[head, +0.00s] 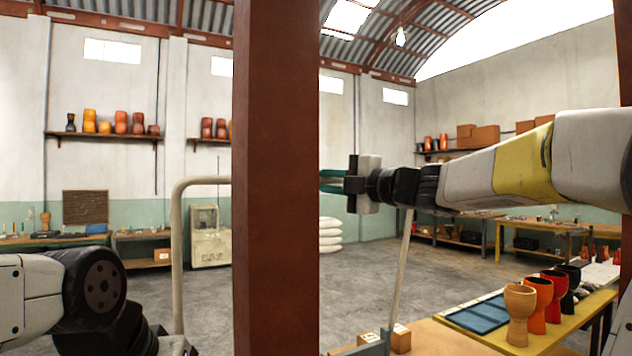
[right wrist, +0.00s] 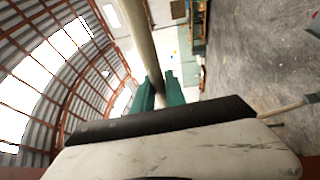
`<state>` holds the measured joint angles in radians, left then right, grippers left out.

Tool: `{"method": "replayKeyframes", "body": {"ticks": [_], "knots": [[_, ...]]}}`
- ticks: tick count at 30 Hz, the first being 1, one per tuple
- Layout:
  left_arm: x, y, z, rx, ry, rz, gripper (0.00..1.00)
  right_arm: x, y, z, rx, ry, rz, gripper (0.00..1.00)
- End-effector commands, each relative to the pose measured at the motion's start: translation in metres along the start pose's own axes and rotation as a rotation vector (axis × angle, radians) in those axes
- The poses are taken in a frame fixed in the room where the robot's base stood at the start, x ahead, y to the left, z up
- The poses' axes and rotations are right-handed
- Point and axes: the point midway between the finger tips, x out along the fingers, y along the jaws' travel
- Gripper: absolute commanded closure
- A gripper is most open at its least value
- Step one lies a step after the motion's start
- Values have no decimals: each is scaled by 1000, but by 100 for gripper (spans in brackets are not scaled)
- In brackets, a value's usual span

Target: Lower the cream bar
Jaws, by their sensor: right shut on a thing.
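The cream bar (head: 178,255) rises at the left of the head view and bends right at its top. It then runs level behind the brown post. In the right wrist view, the cream bar (right wrist: 139,40) runs away from between the green fingers of my right gripper (right wrist: 158,92). My right gripper (head: 326,181) is shut on the bar at the height of its level part; the post hides the fingertips in the head view. My left arm shows at the lower left, but its fingers are out of view.
A brown post (head: 275,200) stands close in front and hides the middle. A thin pale rod (head: 401,260) slants below my right wrist. A yellow table (head: 545,340) at the lower right holds several goblet drums (head: 519,315) and a blue panel (head: 478,316).

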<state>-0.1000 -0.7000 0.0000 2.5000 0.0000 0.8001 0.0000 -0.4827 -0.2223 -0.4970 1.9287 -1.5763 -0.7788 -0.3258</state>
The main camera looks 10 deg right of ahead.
Motion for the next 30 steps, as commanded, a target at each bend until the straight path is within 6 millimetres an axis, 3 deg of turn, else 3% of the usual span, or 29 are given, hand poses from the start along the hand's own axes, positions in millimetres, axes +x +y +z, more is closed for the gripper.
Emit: {"method": "replayKeyframes", "body": {"ticks": [24,30], "knots": [[0,0,0,0,0,0,64,0,-3,0,1,0,-6,100],[0,0,0,0,0,0,64,13,-2,6,10,-1,-32,100]]}}
